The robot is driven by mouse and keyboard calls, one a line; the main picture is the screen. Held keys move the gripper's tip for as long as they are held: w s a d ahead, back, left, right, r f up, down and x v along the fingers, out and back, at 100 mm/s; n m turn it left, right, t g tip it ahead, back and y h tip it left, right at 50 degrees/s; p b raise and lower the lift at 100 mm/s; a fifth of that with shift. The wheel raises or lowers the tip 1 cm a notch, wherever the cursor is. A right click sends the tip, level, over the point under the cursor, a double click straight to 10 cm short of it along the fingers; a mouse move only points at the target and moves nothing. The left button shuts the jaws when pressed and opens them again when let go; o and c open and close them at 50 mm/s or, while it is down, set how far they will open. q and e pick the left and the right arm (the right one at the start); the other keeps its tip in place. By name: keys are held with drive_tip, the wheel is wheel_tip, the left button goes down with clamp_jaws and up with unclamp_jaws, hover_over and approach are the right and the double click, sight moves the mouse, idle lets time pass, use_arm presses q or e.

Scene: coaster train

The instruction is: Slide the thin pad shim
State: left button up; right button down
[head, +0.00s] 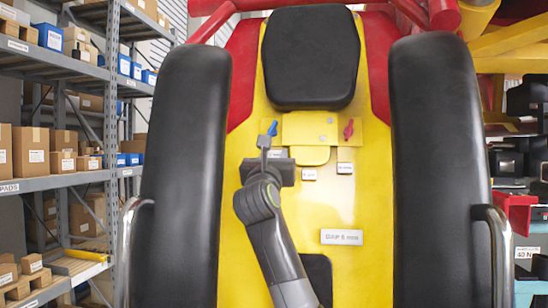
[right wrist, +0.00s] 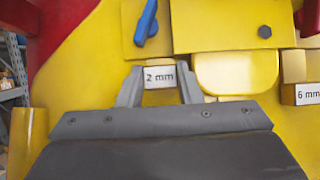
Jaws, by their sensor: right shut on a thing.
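A small yellow shim labelled 2 mm (right wrist: 160,76) sits between the fingers of my right gripper (right wrist: 160,88) in the right wrist view. The gripper is shut on it, just below the yellow bracket plate (right wrist: 205,30). In the head view my right gripper (head: 267,152) is at the seat back's middle, left of the yellow pad (head: 309,155). A shim labelled 6 mm (right wrist: 308,94) lies to the right in the wrist view; it also shows in the head view (head: 309,174). My left gripper is not in view.
A blue lever (head: 272,128) and a red lever (head: 349,129) are on the bracket. A gap label plate (head: 342,237) is lower down. Black padded restraints stand on the left (head: 182,170) and right (head: 440,170). A black headrest (head: 311,58) is above.

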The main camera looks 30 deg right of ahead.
drive_tip(key=f+b, duration=0.1)
drive_tip(key=f, duration=0.2)
drive_tip(key=shift+s+a+f+b, duration=0.2)
drive_tip(key=shift+f+b, duration=0.1)
drive_tip(key=shift+b, duration=0.1)
drive_tip(key=c, duration=1.3)
unclamp_jaws()
drive_tip(key=shift+s, duration=0.1)
drive_tip(key=shift+r, duration=0.1)
drive_tip(key=b+v, duration=0.9)
drive_tip(key=v, duration=0.8)
drive_tip(key=shift+s+a+f, duration=0.1)
drive_tip(key=shift+a+f, duration=0.05)
drive_tip(key=shift+f, duration=0.1)
